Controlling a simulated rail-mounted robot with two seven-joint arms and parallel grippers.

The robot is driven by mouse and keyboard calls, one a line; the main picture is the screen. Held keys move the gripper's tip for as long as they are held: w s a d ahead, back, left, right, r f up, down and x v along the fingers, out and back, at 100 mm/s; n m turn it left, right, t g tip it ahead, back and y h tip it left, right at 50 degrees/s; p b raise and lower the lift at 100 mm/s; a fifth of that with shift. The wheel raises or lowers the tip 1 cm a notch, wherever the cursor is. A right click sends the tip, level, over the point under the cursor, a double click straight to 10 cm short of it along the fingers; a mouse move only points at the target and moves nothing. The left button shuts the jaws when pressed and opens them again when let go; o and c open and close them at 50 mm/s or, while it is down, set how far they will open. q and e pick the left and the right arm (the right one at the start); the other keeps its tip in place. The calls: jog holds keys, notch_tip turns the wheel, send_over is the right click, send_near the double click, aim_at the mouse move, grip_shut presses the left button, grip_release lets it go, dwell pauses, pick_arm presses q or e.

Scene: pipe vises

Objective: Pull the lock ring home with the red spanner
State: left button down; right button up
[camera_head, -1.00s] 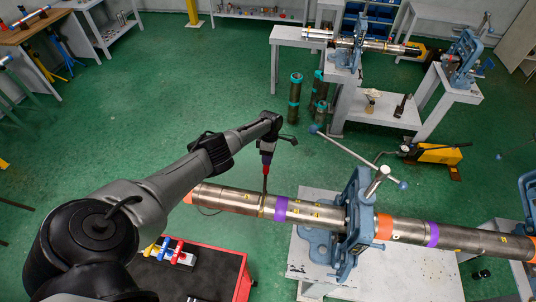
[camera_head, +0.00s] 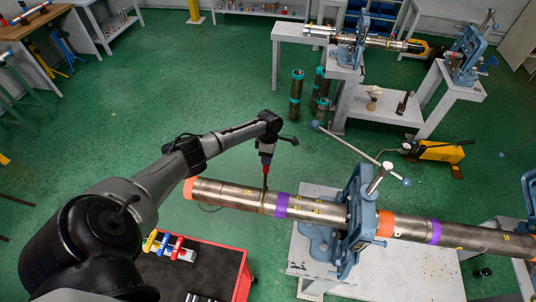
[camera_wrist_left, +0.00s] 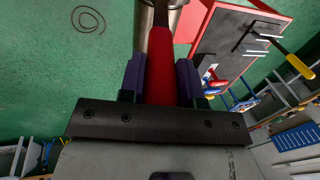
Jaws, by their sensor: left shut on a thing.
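My left gripper (camera_head: 267,152) is shut on the red handle of the spanner (camera_head: 265,168), at the near pipe's left part. In the left wrist view the red handle (camera_wrist_left: 160,65) stands between the two purple-padded fingers (camera_wrist_left: 160,80). The spanner's far end reaches the pipe at a thin brass-coloured ring (camera_head: 263,202), just left of a purple band. I cannot tell how the spanner's tip meets the ring. The steel pipe (camera_head: 320,211) lies across a blue vise (camera_head: 352,225). My right gripper is not in view.
A red-rimmed cart (camera_head: 242,277) with coloured-handled tools stands below the pipe's left end. The vise's long bar (camera_head: 345,145) sticks out behind the pipe. A yellow pump (camera_head: 440,151) sits on the green floor.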

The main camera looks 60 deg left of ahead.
pick_arm(q)
jog(key=shift+s+d+p, duration=0.55)
jog(key=shift+s+d, duration=0.05)
jog(key=shift+t+y, duration=0.7)
jog(key=shift+y, duration=0.2)
jog(key=shift+s+d+r, duration=0.2)
jog(key=shift+s+d, duration=1.2)
jog(key=shift+d, duration=0.05)
jog(key=shift+t+y, duration=0.6)
jog(key=shift+s+d+f, duration=0.1)
jog(key=shift+s+d, duration=1.3)
jog(key=shift+d, duration=0.1)
jog(key=shift+t+y, duration=0.5)
jog(key=shift+y, duration=0.1)
jog(key=shift+s+d+f, duration=0.25)
jog(key=shift+s+d, duration=0.45)
jog(key=shift+d, duration=0.05)
jog(key=shift+s+d+f, duration=0.2)
jog(key=shift+s+d, duration=0.5)
jog(key=shift+d, duration=0.05)
